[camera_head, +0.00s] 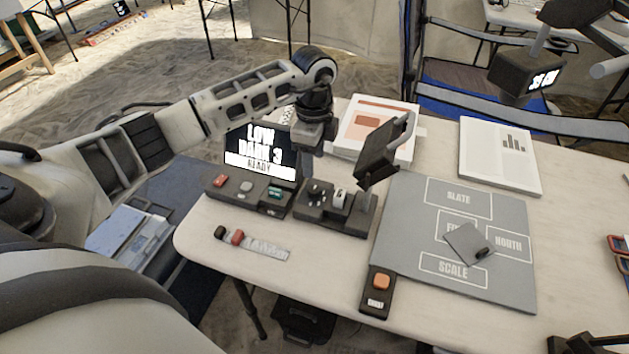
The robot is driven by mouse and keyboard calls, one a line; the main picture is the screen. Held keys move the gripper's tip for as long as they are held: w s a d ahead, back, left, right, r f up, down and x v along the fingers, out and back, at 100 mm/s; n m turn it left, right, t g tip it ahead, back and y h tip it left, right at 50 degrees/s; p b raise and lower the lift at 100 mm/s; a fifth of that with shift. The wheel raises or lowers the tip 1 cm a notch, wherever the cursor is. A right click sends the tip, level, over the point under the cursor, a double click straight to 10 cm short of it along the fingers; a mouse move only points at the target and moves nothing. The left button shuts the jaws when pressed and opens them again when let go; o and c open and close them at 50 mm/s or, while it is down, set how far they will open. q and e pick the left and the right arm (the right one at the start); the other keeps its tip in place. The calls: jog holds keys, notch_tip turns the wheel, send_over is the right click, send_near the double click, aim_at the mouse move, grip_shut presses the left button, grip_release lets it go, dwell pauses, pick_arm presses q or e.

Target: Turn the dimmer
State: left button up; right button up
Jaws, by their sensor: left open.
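A dark control box (337,218) stands on the table, with a round black knob (315,191), which looks like the dimmer, and a pale switch beside it. A tilted dark lamp head (378,155) rises from its right side. My left gripper (311,172) points down from the wrist, its fingers open just above the knob. Whether they touch the knob is hard to tell. I cannot make out my right gripper.
A screen (262,152) reading "LOW DARK 3 READY" stands behind a button panel (247,194). A grey sorting mat (400,235) holds a small flat grey piece (470,242). An orange-button box (376,293) is at the front edge. Papers (497,155) lie behind. An unclear dark part shows bottom right.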

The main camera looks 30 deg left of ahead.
aim_at(314, 189)
pick_arm(q)
notch_tip(314, 189, down, 9)
jog(key=shift+r, duration=0.2)
jog(key=c, duration=1)
